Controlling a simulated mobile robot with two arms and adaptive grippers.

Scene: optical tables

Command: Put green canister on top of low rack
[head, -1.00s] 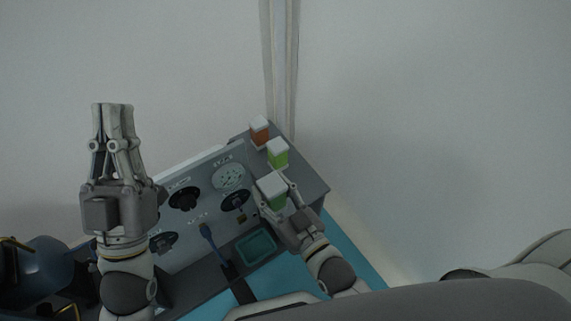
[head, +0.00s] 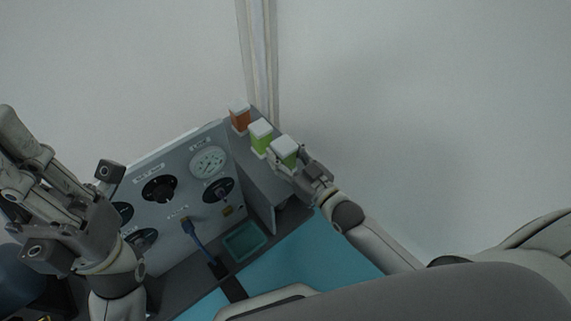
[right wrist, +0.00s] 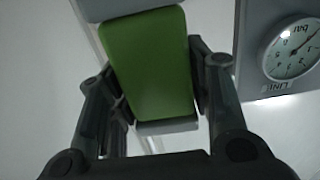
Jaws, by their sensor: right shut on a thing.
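The low rack (head: 262,182) is a grey unit beside the instrument panel. I cannot tell whether the held canister touches its top. My left gripper (head: 25,165) is raised at the left, away from the canisters; its finger opening is unclear.
A teal tray (head: 245,240) lies in front.

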